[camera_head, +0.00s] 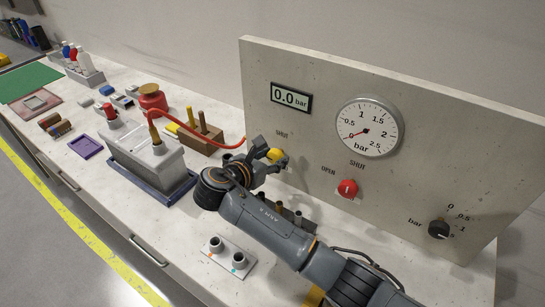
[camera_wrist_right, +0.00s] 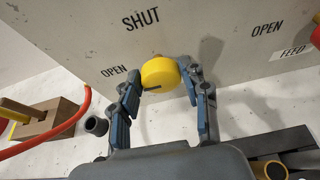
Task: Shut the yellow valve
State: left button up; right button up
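The yellow valve (camera_head: 278,157) is a round knob on the upright grey panel, under a SHUT label. In the right wrist view the yellow valve (camera_wrist_right: 160,73) shows a short dark mark low on its face, towards the left OPEN label. My right gripper (camera_head: 267,156) is at the valve and partly hides it in the head view. In the wrist view the fingers of the right gripper (camera_wrist_right: 163,80) stand on both sides of the knob and appear to touch its edges. My left gripper is not in view.
A red knob (camera_head: 347,188) and a black knob (camera_head: 438,229) sit further right on the panel. The gauge (camera_head: 367,128) needle points low; the display (camera_head: 291,97) reads 0.0 bar. A red hose (camera_head: 221,145), a wooden block (camera_head: 201,138) and a grey box (camera_head: 145,155) lie left.

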jog(key=c, duration=0.5)
jog(key=shift+s+d+r+m+p, duration=0.1)
jog(key=shift+m+p, duration=0.3)
jog(key=shift+p, duration=0.5)
jog(key=shift+m+t+y+p, duration=0.4)
jog(key=shift+m+y+p, duration=0.1)
jog(key=shift+p, duration=0.15)
jog(key=shift+d+m+t+y+p, duration=0.1)
jog(key=shift+m+t+y+p, duration=0.3)
jog(key=shift+m, duration=0.3)
jog(key=shift+d+f+m+t, duration=0.1)
jog(key=shift+f+m+t, duration=0.15)
jog(key=shift+m, duration=0.45)
jog(key=shift+y, duration=0.3)
jog(key=shift+r, duration=0.1)
jog(key=o, duration=1.1)
jog(key=shift+o, duration=0.2)
